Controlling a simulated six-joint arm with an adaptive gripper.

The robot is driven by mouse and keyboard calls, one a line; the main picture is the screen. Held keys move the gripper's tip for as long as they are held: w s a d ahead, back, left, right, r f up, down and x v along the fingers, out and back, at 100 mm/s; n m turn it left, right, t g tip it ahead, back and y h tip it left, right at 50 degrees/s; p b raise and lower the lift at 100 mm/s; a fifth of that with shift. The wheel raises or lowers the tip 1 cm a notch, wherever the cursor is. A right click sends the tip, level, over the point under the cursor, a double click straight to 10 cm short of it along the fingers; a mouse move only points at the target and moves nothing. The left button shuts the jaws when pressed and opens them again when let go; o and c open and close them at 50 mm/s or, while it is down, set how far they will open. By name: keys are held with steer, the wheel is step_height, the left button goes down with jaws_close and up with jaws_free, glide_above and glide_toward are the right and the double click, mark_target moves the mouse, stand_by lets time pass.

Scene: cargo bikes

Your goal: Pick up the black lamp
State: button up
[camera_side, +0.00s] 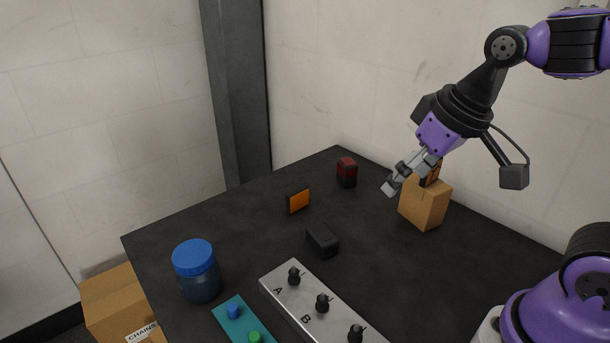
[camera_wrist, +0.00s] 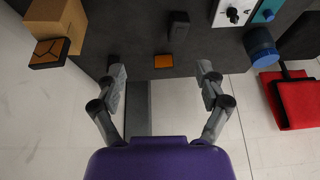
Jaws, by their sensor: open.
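The black lamp (camera_side: 322,240) is a small dark block lying on the dark table, just behind the white board. It also shows in the wrist view (camera_wrist: 179,25), near the top middle. My gripper (camera_side: 408,181) is raised above the table, up and to the right of the lamp in the side view, beside the cardboard box. The lamp is apart from both fingers.
An orange block (camera_side: 298,201) and a dark red lamp (camera_side: 346,172) stand farther back. A cardboard box (camera_side: 424,207) carries an orange-and-black piece (camera_wrist: 48,52). A white board (camera_side: 270,280) with black knobs, a teal board (camera_side: 240,323) and a blue-lidded jar (camera_side: 197,275) are in front.

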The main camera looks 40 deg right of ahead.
steer(key=w+a+f+m+g, duration=0.1)
steer(key=w+a+f+g, duration=0.15)
steer(key=w, duration=0.55)
steer(key=m+g, duration=0.1)
steer(key=g, duration=0.1)
glide_toward(320, 231)
steer(key=shift+a, duration=0.15)
step_height(320, 231, down, 5)
steer(key=shift+r, duration=0.1)
steer(key=f, duration=0.5)
steer(key=shift+w+d+f, duration=0.1)
steer(key=shift+d+f, duration=0.1)
steer(key=shift+f, duration=0.15)
steer(key=c, duration=1.3)
